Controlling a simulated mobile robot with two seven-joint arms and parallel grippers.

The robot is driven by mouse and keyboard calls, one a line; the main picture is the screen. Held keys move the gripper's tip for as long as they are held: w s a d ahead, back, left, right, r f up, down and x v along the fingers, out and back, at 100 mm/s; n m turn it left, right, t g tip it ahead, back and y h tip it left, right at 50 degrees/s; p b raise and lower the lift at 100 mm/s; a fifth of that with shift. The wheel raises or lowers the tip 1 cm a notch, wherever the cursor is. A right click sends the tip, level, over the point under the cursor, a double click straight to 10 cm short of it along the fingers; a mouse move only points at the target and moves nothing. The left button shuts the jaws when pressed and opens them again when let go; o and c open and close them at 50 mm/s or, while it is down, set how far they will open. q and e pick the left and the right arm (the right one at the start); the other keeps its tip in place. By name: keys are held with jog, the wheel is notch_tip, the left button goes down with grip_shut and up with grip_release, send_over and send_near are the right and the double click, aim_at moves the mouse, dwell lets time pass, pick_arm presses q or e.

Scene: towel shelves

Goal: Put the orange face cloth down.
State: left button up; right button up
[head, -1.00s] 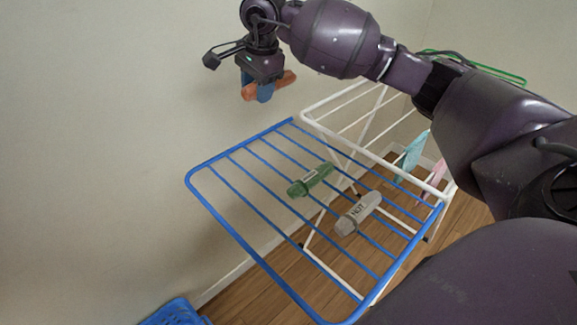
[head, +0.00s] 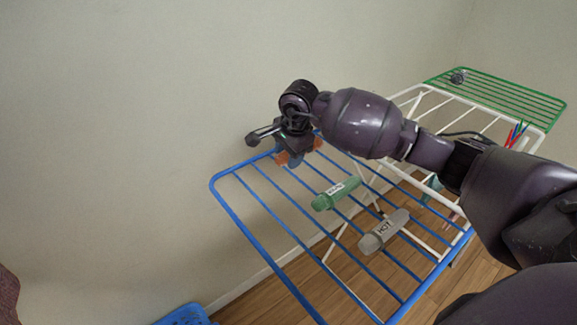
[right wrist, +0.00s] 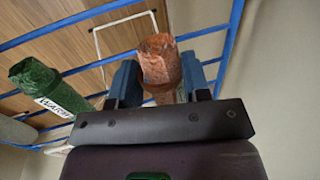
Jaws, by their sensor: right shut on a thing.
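The orange face cloth is a rolled bundle; it shows in the right wrist view (right wrist: 159,62) between my right gripper's blue fingers (right wrist: 158,85). In the head view, small parts of the orange face cloth (head: 283,158) show on either side of my right gripper (head: 296,157), which hides the rest. The gripper is shut on it at the far end of the blue rack wing (head: 236,217). I cannot tell whether the cloth touches the bars. My left gripper is not in view.
A green roll (head: 336,193) labelled WARM and a grey roll (head: 384,232) labelled HOT lie on the blue bars. A white rack section and a green wing (head: 500,98) stand at the right. A blue basket (head: 186,315) is on the floor. The wall is close behind.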

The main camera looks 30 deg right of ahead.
jog(key=x, duration=0.2)
jog(key=s+x, duration=0.1)
jog(key=shift+w+f, duration=0.15)
jog(key=shift+f, duration=0.35)
jog(key=o, duration=0.5)
jog(key=shift+f, duration=0.1)
jog(key=o, duration=0.5)
jog(key=shift+c, duration=0.2)
